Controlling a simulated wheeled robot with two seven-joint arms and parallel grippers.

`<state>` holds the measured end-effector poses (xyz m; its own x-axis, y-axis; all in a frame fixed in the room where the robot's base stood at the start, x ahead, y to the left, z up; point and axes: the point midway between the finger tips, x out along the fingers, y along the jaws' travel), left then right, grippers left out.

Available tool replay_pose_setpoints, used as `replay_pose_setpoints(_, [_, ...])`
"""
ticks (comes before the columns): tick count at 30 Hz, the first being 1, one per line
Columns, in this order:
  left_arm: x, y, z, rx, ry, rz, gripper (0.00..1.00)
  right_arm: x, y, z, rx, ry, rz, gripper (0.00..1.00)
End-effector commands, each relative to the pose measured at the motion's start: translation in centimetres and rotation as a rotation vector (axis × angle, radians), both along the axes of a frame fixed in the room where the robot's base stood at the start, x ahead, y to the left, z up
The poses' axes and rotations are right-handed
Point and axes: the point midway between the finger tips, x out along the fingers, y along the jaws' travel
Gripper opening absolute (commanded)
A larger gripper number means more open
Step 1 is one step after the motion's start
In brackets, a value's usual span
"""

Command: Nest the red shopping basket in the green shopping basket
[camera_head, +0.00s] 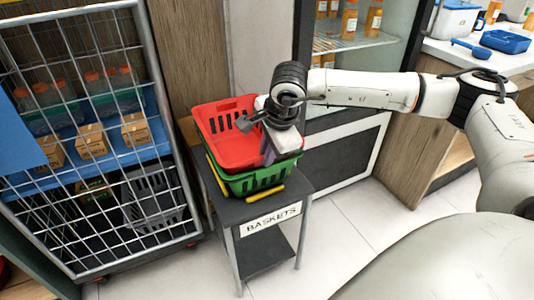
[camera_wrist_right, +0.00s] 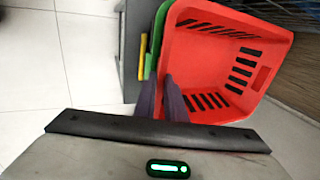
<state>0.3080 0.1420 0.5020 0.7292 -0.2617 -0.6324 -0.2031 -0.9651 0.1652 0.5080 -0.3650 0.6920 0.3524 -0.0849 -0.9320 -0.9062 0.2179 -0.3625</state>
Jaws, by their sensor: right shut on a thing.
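The red shopping basket (camera_head: 232,143) sits in the top of the green shopping basket (camera_head: 259,179) on a small dark stand in the head view. It looks slightly tilted, and I cannot tell whether it is fully seated. In the right wrist view the red basket (camera_wrist_right: 225,62) shows its slotted inside, with a strip of the green basket (camera_wrist_right: 152,58) beside it. My right gripper (camera_head: 268,156) is shut on the red basket's near right wall; its fingers (camera_wrist_right: 163,98) also show in the right wrist view. My left gripper is not in view.
The stand (camera_head: 225,211) carries a "BASKETS" sign (camera_head: 270,219). A wire rack (camera_head: 100,140) with boxes and bottles stands close on the left. A fridge with bottles (camera_head: 349,20) is behind right. Tiled floor (camera_head: 340,222) is open at the front right.

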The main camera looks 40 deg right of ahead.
Motion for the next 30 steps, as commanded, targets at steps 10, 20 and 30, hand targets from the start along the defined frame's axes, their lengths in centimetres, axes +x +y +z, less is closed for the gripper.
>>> replay_pose_setpoints(10, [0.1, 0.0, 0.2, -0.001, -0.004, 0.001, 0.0, 0.0, 0.0, 0.1, 0.0, -0.002, 0.0, 0.32])
replay_pose_setpoints(20, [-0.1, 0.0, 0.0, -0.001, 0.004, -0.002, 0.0, -0.1, 0.0, -0.1, 0.0, 0.002, 0.0, 0.32])
replay_pose_setpoints(30, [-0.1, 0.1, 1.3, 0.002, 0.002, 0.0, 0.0, -1.8, 0.4, 5.2, 0.0, -0.002, 0.0, 0.32])
